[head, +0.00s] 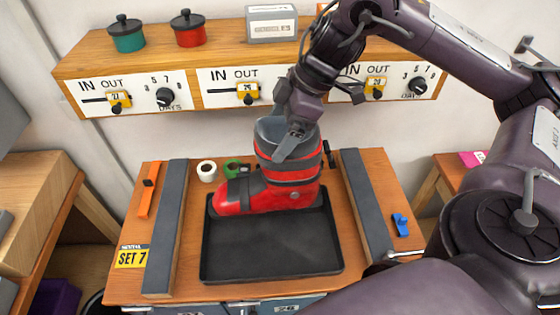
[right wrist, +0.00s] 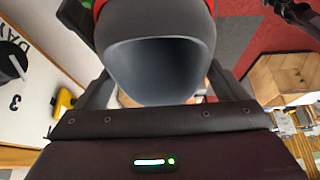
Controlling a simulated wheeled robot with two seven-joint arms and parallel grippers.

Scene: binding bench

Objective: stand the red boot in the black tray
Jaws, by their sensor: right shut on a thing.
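The red boot (head: 285,182) is a red ski boot with dark straps and a grey liner. It is upright, toe to the left, at the back part of the black tray (head: 270,258) in the head view. I cannot tell whether its sole touches the tray floor. My right gripper (head: 290,140) is shut on the boot's upper cuff from above. In the right wrist view the boot's grey cuff opening (right wrist: 158,68) fills the space between the fingers. My left gripper is not in view.
Grey rails (head: 165,230) and (head: 366,205) flank the tray on the wooden bench. A white tape roll (head: 207,171), a green roll (head: 232,168), an orange tool (head: 148,190) and a blue clip (head: 401,224) lie around. A shelf with dials (head: 165,98) and pots (head: 127,36) stands behind.

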